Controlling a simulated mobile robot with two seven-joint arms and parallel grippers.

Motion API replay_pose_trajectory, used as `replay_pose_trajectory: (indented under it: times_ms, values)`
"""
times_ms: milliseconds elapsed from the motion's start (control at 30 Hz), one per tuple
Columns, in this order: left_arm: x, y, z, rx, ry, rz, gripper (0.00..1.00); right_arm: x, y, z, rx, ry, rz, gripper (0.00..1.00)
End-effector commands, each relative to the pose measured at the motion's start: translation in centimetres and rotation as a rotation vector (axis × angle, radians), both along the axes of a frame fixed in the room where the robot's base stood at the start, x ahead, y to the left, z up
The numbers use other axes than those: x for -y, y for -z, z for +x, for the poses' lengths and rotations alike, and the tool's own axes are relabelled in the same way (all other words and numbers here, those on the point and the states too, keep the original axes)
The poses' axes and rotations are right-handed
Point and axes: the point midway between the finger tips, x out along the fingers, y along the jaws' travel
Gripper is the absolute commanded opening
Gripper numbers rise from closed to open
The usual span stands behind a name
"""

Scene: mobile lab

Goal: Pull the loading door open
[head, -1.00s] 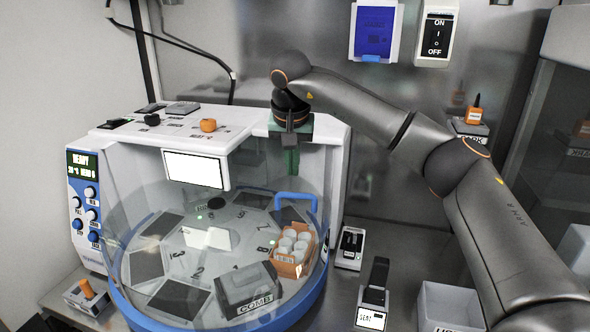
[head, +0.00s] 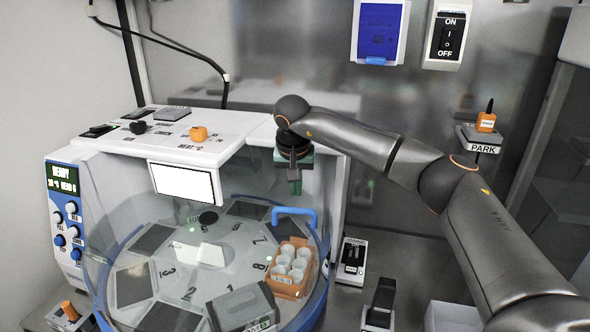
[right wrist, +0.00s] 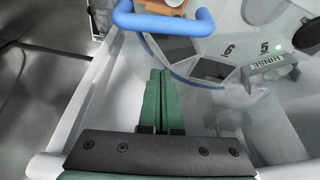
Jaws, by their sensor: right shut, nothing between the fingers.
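The loading door (head: 110,235) is a clear curved cover on the front of the white machine, and it looks closed. Its blue bar handle (head: 296,212) is on the right side. The handle also shows at the top of the right wrist view (right wrist: 165,24). My right gripper (head: 295,190) has green fingers and is just above the handle in the head view, apart from it. In the right wrist view its fingers (right wrist: 160,74) are together and empty, pointing toward the handle. My left gripper is not in view.
Behind the clear door, an orange rack (head: 290,268) of white vials and a grey block (head: 242,308) sit on the numbered carousel. A small black-and-white device (head: 351,262) stands right of the machine. A PARK stand (head: 480,138) is at the right.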

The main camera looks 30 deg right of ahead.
Motion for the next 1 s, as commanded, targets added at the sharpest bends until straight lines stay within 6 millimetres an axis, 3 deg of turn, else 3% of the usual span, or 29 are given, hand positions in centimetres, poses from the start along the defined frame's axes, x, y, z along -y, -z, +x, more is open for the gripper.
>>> replay_pose_trajectory:
  times_ms: [33,400,1000]
  values:
    - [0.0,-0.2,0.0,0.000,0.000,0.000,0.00,0.1,0.8,0.1,-0.002,0.000,-0.001,0.00]
    - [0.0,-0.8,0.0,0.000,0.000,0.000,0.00,-2.2,0.5,-2.7,0.000,-0.001,0.000,0.00]
    - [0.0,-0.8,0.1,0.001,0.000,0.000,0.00,-2.8,0.6,-3.1,0.000,-0.004,0.000,0.00]
